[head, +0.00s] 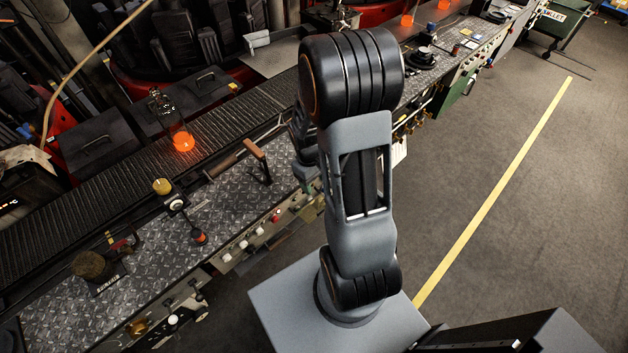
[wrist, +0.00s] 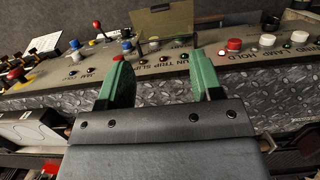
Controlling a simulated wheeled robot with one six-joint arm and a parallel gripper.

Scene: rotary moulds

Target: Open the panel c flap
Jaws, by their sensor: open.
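My gripper (wrist: 162,62) shows in the wrist view with its two green fingers well apart and nothing between them. It is over the edge of a control panel (wrist: 150,69) with lamps, knobs and printed labels. A flat olive plate (wrist: 160,23), which may be the flap, stands at the panel's far side, beyond the fingertips. I cannot read a panel c label, nor tell whether the plate is shut. In the head view my arm hides most of the gripper and the panel stretch behind it.
A red-capped button (wrist: 233,45), a white knob (wrist: 267,40) and a red-knobbed lever (wrist: 98,25) stick up near the fingers. In the head view the tread-plate bench (head: 75,315) runs beside a roller conveyor (head: 240,112). Open floor (head: 500,220) lies to the right.

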